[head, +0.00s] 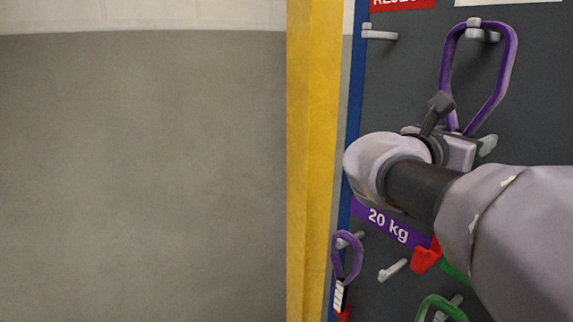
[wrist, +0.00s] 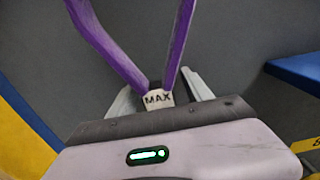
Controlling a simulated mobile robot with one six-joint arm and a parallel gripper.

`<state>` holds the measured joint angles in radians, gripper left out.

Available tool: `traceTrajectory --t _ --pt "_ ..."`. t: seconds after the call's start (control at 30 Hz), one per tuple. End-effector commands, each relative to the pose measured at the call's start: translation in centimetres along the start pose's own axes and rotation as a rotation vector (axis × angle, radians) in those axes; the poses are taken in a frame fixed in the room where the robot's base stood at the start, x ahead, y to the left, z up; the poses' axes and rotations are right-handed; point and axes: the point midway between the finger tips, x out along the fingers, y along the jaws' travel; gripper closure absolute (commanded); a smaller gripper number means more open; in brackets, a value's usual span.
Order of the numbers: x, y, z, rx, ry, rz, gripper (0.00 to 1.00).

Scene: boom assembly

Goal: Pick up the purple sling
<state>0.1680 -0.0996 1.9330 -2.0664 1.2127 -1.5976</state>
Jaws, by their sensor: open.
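A large purple sling (head: 507,60) hangs as a loop from a peg at the upper right of the board in the head view. Its lower end goes behind my gripper (head: 450,135). In the wrist view the two purple strands (wrist: 182,35) meet at a pale tag marked MAX (wrist: 158,98). The tag is seen between the two spread fingers of my gripper (wrist: 157,82). I cannot tell whether a finger touches it. A smaller purple sling (head: 336,262) hangs lower left, below the 20 kg label.
The dark board (head: 410,85) has an empty peg (head: 380,34) at the top and another (head: 392,270) lower down. Red (head: 426,256) and green (head: 436,302) items hang at the bottom. A yellow post (head: 313,150) stands left of the board.

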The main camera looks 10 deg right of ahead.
Motion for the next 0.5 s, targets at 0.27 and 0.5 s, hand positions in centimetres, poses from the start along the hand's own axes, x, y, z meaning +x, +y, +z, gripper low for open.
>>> traceTrajectory --t 0.27,0.5 --pt "0.6 0.02 -0.07 0.0 0.0 0.001 0.44" --pt "0.58 0.02 -0.08 0.0 0.0 0.0 0.91"
